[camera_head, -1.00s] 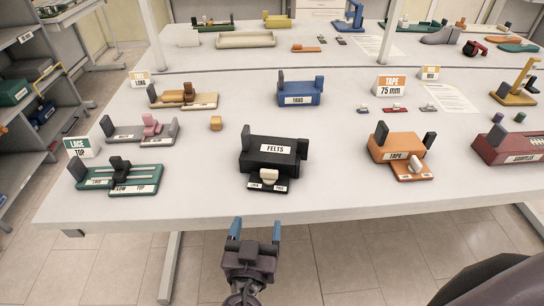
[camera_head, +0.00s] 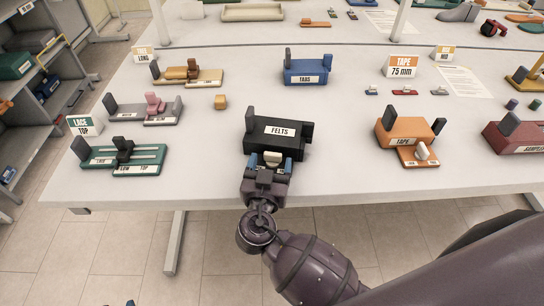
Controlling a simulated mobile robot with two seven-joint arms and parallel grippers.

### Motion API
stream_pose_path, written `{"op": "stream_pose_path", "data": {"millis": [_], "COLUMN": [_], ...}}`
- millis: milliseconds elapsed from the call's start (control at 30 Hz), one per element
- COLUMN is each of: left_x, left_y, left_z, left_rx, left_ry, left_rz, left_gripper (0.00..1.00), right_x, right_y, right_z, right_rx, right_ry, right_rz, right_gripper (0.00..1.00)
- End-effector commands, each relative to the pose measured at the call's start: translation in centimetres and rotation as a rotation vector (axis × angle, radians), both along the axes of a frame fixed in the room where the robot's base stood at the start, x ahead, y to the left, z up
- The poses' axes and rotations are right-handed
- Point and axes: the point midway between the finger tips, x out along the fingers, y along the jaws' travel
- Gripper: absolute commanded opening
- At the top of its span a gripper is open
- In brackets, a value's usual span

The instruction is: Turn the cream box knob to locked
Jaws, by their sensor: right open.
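The black FELTS box (camera_head: 279,129) stands near the table's front edge. A cream knob (camera_head: 272,157) sits on a small labelled plate at its front. My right gripper (camera_head: 270,162) is open, with one blue fingertip on each side of the knob. I cannot tell whether the fingers touch it. The gripper body hides most of the plate and its label, so the knob's setting is not readable. A small blue tip at the bottom edge looks like part of my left gripper (camera_head: 129,303); the rest is out of frame.
An orange TAPE box (camera_head: 404,127) with a white knob (camera_head: 422,151) stands to the right. A green slider fixture (camera_head: 150,158) is at the left, and a blue TABS box (camera_head: 307,71) is behind. The table between FELTS and TAPE is clear.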

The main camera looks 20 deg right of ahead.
Motion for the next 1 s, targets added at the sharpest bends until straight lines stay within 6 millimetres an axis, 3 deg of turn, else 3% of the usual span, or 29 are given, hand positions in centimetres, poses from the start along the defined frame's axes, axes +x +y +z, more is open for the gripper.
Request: {"op": "stream_pose_path", "data": {"millis": [200, 533, 833, 1000], "left_x": [0.4, 0.4, 0.1, -0.3], "left_y": [-0.2, -0.2, -0.2, -0.1], "left_z": [0.6, 0.6, 0.4, -0.2], "left_rx": [-0.003, -0.004, -0.004, -0.004], "left_ry": [-0.011, -0.011, -0.004, 0.005], "left_rz": [0.000, 0.000, 0.002, 0.003], "left_gripper": [0.47, 0.47, 0.47, 0.47], "right_x": [1.4, 1.5, 1.5, 1.5], "right_y": [-0.7, -0.8, -0.8, -0.9], "right_z": [0.0, -0.1, 0.0, -0.2], "right_rx": [-0.001, 0.000, 0.000, 0.001], "right_ry": [0.000, 0.001, 0.001, 0.002], "right_rz": [0.000, 0.000, 0.000, 0.015], "right_gripper": [0.72, 0.71, 0.25, 0.23]}}
